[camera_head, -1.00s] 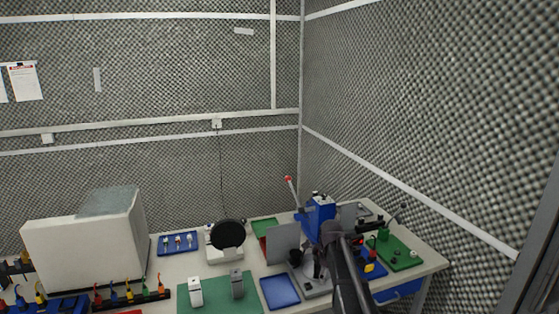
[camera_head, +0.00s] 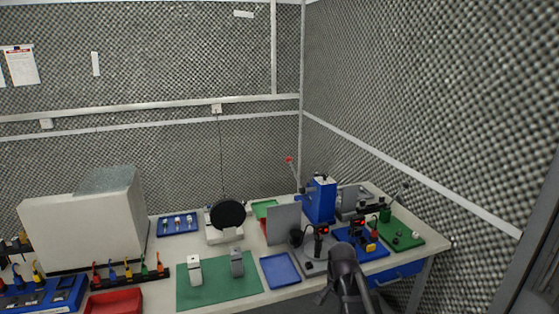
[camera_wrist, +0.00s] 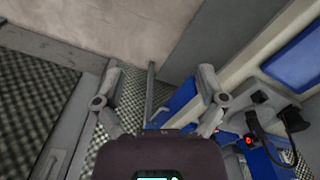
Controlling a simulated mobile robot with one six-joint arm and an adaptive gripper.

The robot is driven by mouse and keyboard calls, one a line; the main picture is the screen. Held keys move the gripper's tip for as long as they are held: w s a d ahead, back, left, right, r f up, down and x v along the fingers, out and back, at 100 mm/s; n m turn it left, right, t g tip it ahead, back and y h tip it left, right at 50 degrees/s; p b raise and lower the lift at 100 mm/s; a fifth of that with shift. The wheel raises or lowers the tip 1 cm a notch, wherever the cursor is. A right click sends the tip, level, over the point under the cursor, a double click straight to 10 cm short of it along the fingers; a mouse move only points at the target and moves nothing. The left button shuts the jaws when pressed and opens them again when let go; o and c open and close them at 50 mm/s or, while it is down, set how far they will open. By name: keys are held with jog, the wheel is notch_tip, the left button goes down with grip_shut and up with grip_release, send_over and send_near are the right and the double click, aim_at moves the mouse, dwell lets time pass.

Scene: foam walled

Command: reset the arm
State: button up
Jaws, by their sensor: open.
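My gripper (camera_wrist: 160,72) is open and empty in the wrist view, its two fingers spread wide with nothing between them. Beyond the fingers are a grey post, blue parts and a patterned surface. My dark arm shows at the bottom of the head view, in front of the table's near edge. The gripper's fingers cannot be made out there.
A table holds a blue press (camera_head: 320,202), a blue tray (camera_head: 281,270), a green mat (camera_head: 218,282), a red bin (camera_head: 113,303), a green board (camera_head: 401,236) and a large pale box (camera_head: 82,232). Foam walls close off the back and right.

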jog(key=s+f+n+b, duration=0.2)
jog(key=s+n, duration=0.6)
jog(key=shift+s+f, duration=0.2)
jog(key=shift+f, duration=0.2)
jog(key=shift+n, duration=0.3)
dwell(0.7)
